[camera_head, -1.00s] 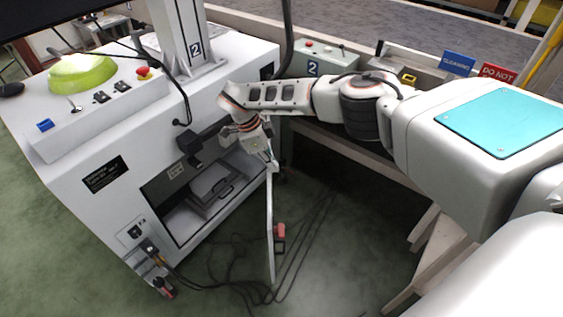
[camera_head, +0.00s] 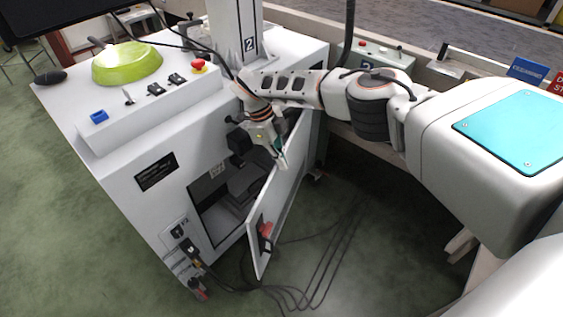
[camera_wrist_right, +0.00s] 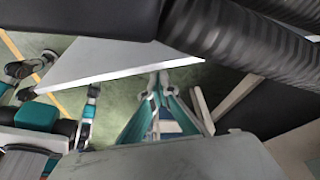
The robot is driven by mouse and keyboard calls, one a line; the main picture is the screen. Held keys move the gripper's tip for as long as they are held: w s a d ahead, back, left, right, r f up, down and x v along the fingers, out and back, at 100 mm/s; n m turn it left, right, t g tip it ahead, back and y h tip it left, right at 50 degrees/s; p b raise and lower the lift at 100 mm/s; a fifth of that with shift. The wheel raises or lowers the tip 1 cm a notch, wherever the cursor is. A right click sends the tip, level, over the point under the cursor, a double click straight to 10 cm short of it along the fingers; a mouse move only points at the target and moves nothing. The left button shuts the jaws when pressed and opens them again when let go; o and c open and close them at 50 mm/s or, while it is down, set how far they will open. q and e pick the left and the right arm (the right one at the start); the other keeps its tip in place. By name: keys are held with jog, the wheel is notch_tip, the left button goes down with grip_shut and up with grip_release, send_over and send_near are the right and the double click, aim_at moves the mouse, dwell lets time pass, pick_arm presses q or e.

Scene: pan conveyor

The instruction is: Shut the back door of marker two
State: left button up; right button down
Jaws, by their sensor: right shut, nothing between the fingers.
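Marker two is the white machine cabinet (camera_head: 120,200) with a "2" on its column in the head view. Its back door (camera_head: 283,205) is a white panel standing partly open, its far side by the cabinet and its free edge toward the viewer. A red and black latch (camera_head: 265,234) sits near the free edge. In the right wrist view the door is probably the pale panel (camera_wrist_right: 110,62). My right gripper (camera_head: 282,163) is shut and empty at the door's upper edge; its tips also show in the wrist view (camera_wrist_right: 158,80). I cannot tell if it touches. My left gripper is not in view.
Dark cables (camera_head: 320,265) lie on the green floor below and right of the door. The open bay (camera_head: 222,200) holds a dark unit. A green dome (camera_head: 127,63) and red button (camera_head: 198,66) sit on the cabinet top. A white bench stands behind my right arm.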

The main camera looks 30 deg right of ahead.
jog(key=shift+w+a, duration=0.2)
dwell(0.5)
